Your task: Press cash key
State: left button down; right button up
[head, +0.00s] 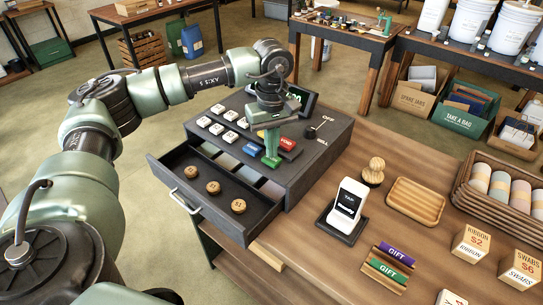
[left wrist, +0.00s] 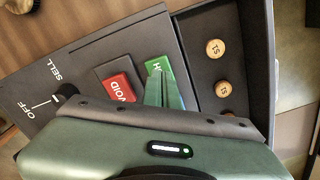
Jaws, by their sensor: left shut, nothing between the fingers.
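The dark cash register (head: 318,150) stands on the wooden counter, with a row of coloured keys on its sloped top. The green cash key (head: 271,162) is at the front edge, beside the red VOID key (head: 287,143) and the blue key (head: 251,149). My left gripper (head: 271,150) is shut and empty, pointing down with its tips at the green key. In the left wrist view the fingers cover part of the green key (left wrist: 156,65), leaving an "H" visible. I cannot tell whether the key is pressed down. My right gripper is not in view.
The cash drawer (head: 165,170) stands open with several round coins in it. An OFF/SELL lever (head: 312,132) is at the register's right. A white card reader (head: 347,205), a stamp (head: 373,172) and a wooden tray (head: 416,200) are on the counter.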

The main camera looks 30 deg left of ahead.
pick_arm(q)
jog(key=shift+r+p, duration=1.5)
jog(key=shift+r, duration=1.35)
jog(key=shift+s+f, duration=0.1)
jog(key=shift+f, duration=0.05)
